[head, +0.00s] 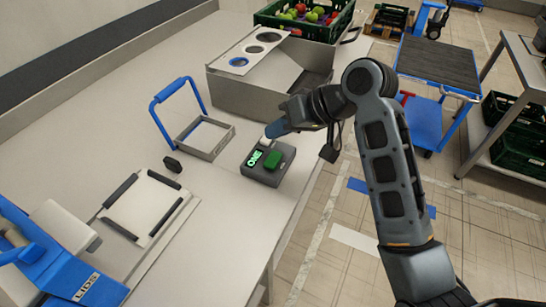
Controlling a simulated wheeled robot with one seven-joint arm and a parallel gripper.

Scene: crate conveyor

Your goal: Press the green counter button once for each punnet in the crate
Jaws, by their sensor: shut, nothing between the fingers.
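The dark counter box (265,178) sits on the table near its right edge. Its green button (272,160) is on top, to the right of a lit green display (254,159) that seems to read "ONE". My gripper (270,132) is shut and empty, above the far side of the box. Whether it touches the box cannot be told, but it is apart from the button. A green crate (345,27) at the back of the table holds several red, green and dark items. Separate punnets cannot be made out at this size, and the crate's top is cut off.
A grey metal bin (245,97) with a panel of round holes stands behind the counter. A blue-handled frame (205,137), a small black block (172,164) and a white plate with black bars (150,205) lie left. A blue trolley (440,65) stands beyond the table.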

